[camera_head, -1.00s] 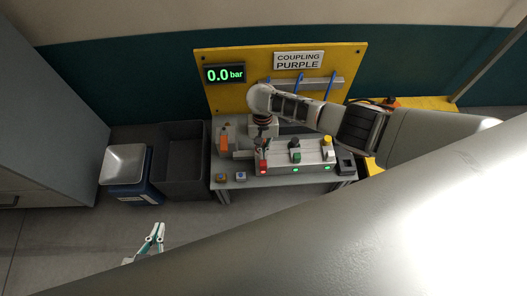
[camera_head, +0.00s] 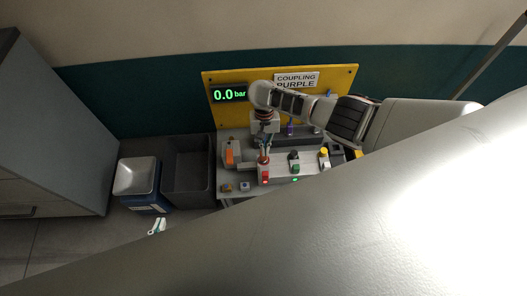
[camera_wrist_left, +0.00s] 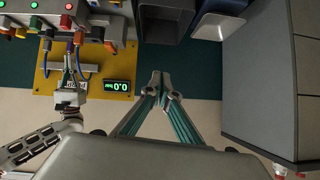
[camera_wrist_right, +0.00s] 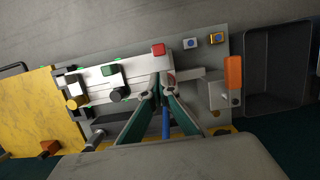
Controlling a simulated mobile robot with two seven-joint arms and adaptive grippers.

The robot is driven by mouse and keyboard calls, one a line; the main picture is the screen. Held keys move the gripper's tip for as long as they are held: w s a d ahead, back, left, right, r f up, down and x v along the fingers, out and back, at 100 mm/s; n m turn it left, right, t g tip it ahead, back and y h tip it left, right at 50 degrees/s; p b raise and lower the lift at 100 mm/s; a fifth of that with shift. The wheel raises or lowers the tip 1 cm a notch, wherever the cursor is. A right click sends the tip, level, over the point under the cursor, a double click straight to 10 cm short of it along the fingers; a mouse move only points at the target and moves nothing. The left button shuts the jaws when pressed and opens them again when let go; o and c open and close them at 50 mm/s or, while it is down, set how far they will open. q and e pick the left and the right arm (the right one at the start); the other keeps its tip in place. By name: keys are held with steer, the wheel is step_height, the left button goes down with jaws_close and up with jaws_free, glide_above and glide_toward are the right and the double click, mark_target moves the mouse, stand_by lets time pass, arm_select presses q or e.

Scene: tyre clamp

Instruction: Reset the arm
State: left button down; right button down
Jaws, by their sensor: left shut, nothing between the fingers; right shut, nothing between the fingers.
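My right gripper (camera_head: 264,157) is shut and empty, pointing down over the bench by the red-topped clamp (camera_head: 265,174). In the right wrist view its closed fingertips (camera_wrist_right: 156,80) are over the grey and white fixture, close to the red block (camera_wrist_right: 158,49); contact cannot be told. My left gripper (camera_head: 157,227) is shut and empty, low at the left, mostly hidden behind a large pale arm link of mine. In the left wrist view its fingertips (camera_wrist_left: 161,77) meet in front of the wall, right of the pressure display (camera_wrist_left: 117,86).
The yellow panel (camera_head: 340,82) carries a "COUPLING PURPLE" sign (camera_head: 297,80) and a display (camera_head: 230,93) reading 0.0 bar. A dark bin (camera_head: 187,168) and a blue container with a pale tray (camera_head: 136,176) stand left of the bench. A grey cabinet (camera_head: 55,120) is further left.

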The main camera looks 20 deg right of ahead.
steer(key=shift+r, duration=0.35)
stand_by(0.4)
